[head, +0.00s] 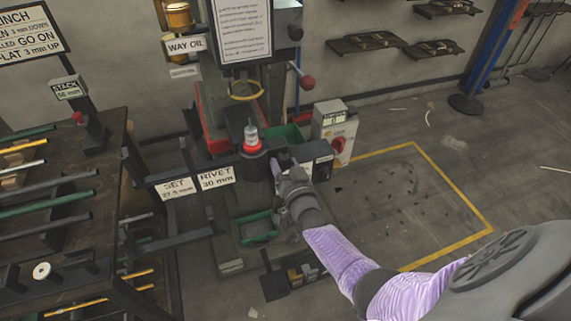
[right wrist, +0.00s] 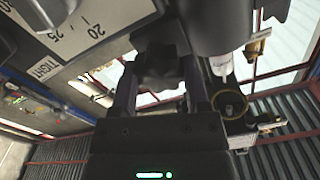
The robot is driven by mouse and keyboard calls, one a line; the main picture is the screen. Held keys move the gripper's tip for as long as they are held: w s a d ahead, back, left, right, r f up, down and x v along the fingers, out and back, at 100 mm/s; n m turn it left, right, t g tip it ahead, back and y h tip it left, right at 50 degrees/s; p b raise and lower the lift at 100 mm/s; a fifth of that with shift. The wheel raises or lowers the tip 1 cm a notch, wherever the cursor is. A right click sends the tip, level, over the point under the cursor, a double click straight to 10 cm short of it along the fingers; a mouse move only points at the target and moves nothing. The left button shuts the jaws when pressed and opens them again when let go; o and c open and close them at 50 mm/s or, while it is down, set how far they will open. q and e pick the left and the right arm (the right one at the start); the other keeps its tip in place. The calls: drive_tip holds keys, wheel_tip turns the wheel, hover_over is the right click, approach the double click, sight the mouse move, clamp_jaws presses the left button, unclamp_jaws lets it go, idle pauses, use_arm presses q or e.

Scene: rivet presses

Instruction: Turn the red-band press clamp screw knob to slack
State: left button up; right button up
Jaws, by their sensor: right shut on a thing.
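The press (head: 228,120) stands in the middle of the head view, with a red band (head: 252,149) around its lower tooling. My right gripper (head: 281,165) reaches in beside that band, at the press front. In the right wrist view, its two fingers (right wrist: 158,85) are shut on a dark lobed clamp screw knob (right wrist: 160,66), one finger on each side. A plate marked TIGHT (right wrist: 47,68) and a 20–25 scale (right wrist: 88,30) are near the knob. The knob is hidden behind my gripper in the head view. My left gripper is not in view.
A rack table with rods (head: 55,200) stands at the left. A grey box with a red knob (head: 336,128) stands right. The yellow-outlined floor is open.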

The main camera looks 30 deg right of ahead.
drive_tip(key=shift+f+n, duration=0.15)
drive_tip(key=shift+n, duration=2.05)
drive_tip(key=o, duration=1.3)
drive_tip(key=shift+s+a+p, duration=0.15)
drive_tip(key=shift+s+p, duration=0.2)
drive_tip(key=shift+p, duration=0.05)
drive_tip(key=p+v, duration=0.3)
drive_tip(key=v, duration=0.6)
drive_tip(key=shift+s, duration=0.15)
